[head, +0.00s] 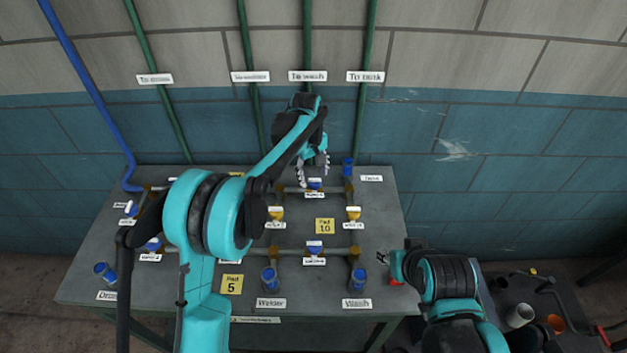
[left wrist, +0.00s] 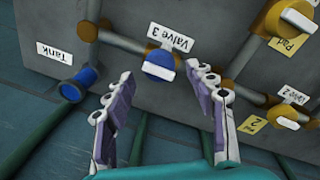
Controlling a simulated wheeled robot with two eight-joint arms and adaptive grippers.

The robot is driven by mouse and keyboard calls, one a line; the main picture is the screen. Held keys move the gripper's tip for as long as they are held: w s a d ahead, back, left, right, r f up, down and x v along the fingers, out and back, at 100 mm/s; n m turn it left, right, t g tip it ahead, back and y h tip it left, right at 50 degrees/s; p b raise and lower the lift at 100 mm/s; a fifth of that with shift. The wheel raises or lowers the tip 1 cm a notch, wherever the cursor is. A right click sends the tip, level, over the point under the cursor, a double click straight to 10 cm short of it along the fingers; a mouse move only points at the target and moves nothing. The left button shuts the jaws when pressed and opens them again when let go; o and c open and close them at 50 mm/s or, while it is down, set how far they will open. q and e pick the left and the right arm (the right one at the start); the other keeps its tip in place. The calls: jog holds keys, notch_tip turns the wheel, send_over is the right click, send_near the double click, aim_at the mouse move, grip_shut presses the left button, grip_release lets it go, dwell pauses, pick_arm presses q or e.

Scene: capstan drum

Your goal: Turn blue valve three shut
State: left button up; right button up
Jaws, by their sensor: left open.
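Blue valve three (head: 315,184) sits on the pipe at the back of the grey table. In the left wrist view it is a round blue knob (left wrist: 158,58) with a white bar handle (left wrist: 161,69) lying roughly along the pipe, beside a "Valve 3" label (left wrist: 171,38). My left gripper (head: 313,168) reaches over it from the wall side. In the left wrist view its open fingers (left wrist: 158,74) stand on either side of the valve, with a gap to the handle.
Yellow valves (head: 276,213) (head: 353,213) and another blue valve (head: 314,247) stand on nearby pipes. A blue-capped tank outlet (left wrist: 79,83) is close to the left finger in the wrist view. The tiled wall (head: 470,140) with green pipes bounds the back.

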pick_arm(q)
jog(key=shift+f, duration=0.95)
jog(key=c, duration=1.2)
jog(key=shift+o, duration=0.2)
